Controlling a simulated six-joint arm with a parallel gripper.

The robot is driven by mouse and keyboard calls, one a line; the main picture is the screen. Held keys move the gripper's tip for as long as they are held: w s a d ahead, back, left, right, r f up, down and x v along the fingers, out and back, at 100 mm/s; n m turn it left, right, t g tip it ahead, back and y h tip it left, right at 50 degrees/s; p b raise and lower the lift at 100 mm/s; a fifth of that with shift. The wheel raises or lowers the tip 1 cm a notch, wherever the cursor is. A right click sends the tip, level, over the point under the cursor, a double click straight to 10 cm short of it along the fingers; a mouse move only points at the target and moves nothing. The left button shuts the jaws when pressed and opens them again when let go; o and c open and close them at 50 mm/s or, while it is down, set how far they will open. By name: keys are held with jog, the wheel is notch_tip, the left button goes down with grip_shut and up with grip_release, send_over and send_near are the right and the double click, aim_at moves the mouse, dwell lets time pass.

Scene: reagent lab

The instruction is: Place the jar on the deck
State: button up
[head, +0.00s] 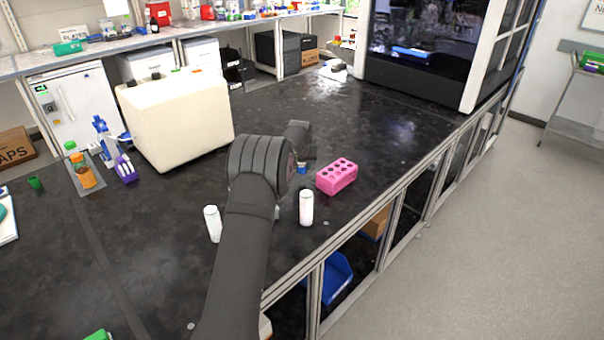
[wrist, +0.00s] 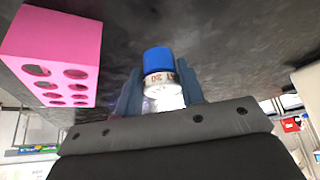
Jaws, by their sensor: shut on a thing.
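The jar (wrist: 162,85) has a blue lid and a clear or whitish body with a printed label. My gripper (wrist: 160,72) is shut on it, with one blue-grey finger on each side. In the head view the blue lid of the jar (head: 302,169) shows just right of my arm, which hides most of the gripper. The dark bench top (head: 330,115) lies under and around the jar; I cannot tell whether the jar touches it. No separate surface marked as a deck can be made out.
A pink rack with holes (head: 337,176) stands close right of the jar; it also shows in the wrist view (wrist: 55,50). White cylinders (head: 306,207) and (head: 212,223) stand nearer. A large cream block (head: 175,120) is left.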

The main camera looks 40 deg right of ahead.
aim_at(302, 170)
jog(key=shift+f, duration=1.85)
jog(key=shift+f, duration=0.1)
jog(key=o, duration=1.1)
jog(key=shift+c, duration=0.2)
jog(key=v, duration=1.2)
jog(key=shift+o, duration=0.4)
